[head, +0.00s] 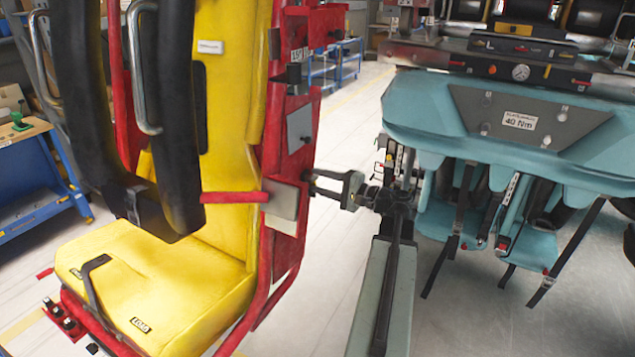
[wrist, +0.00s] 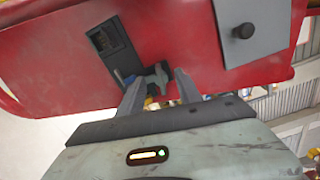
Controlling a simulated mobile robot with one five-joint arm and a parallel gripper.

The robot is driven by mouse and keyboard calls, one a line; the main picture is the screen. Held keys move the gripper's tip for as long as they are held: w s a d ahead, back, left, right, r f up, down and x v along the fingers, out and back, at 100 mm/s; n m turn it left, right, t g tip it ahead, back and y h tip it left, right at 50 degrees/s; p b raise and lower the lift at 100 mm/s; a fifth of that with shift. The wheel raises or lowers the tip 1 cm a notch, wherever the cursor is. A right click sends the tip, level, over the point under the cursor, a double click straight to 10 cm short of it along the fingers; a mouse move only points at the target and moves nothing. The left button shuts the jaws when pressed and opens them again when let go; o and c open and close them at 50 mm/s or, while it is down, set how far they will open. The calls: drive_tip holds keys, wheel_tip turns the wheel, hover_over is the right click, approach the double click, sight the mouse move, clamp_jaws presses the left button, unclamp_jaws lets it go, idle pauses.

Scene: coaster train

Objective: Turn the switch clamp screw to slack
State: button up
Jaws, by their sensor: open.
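A small grey wing-shaped piece (wrist: 157,77), which looks like the clamp screw, stands on the red side panel (wrist: 60,60) of the yellow seat in the wrist view. My gripper (wrist: 159,84) is open, with one finger on each side of this piece. I cannot tell whether either finger touches it. A small blue part shows beside the left finger, and a yellow bit shows below the grey piece. In the head view my gripper (head: 312,183) points left at the seat's red side, and the screw cannot be made out there.
A dark recessed box (wrist: 110,42) and a grey plate with a black knob (wrist: 243,31) are on the red panel, close to the fingers. The yellow seat (head: 150,270) stands left. Teal seats (head: 480,120) with hanging straps stand right. A blue workbench (head: 40,200) is far left.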

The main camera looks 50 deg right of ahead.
drive_tip(key=v, duration=0.7)
drive_tip(key=shift+a, duration=0.1)
